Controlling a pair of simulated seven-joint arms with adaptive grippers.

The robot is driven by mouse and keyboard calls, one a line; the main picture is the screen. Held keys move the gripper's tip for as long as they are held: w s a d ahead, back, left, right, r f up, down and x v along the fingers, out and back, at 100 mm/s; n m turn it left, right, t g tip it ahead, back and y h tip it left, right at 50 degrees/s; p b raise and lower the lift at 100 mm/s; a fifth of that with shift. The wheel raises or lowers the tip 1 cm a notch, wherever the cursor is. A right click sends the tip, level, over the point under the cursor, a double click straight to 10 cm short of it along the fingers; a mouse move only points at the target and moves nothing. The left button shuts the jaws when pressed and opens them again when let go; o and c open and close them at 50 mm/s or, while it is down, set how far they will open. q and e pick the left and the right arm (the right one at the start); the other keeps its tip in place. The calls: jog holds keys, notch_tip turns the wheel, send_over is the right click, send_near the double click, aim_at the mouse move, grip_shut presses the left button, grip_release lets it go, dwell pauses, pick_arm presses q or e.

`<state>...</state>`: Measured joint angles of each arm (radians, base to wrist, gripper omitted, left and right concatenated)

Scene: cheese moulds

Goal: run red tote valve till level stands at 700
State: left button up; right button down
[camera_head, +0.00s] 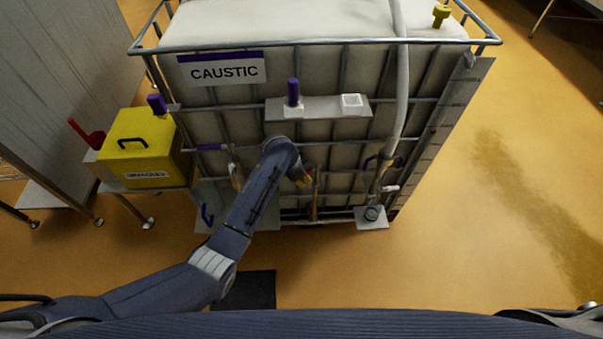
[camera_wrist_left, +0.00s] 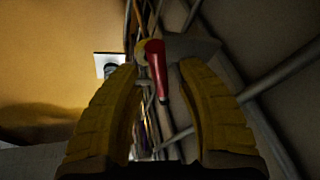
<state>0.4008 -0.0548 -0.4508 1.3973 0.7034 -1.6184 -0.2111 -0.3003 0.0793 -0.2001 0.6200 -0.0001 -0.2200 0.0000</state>
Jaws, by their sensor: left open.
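A caged white tote (camera_head: 345,75) with a CAUSTIC sign (camera_head: 221,69) stands ahead in the head view. In the left wrist view a red valve handle (camera_wrist_left: 157,70) stands in the gap between the yellow fingers of my left gripper (camera_wrist_left: 160,100). The fingers are open on both sides of it; I cannot tell whether either touches it. In the head view my left arm reaches to the tote's lower front, and its wrist mostly hides the gripper. No level figure is readable. My right gripper does not show.
A yellow box (camera_head: 143,138) with a red-handled thing (camera_head: 86,135) beside it stands left of the tote. Purple-capped items (camera_head: 293,92) and a pale hose (camera_head: 402,85) are on the tote's front. A dark mat (camera_head: 250,290) lies below. The floor at right is clear.

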pick_arm(q)
grip_shut()
dwell(0.4)
jog(key=shift+a, duration=0.1)
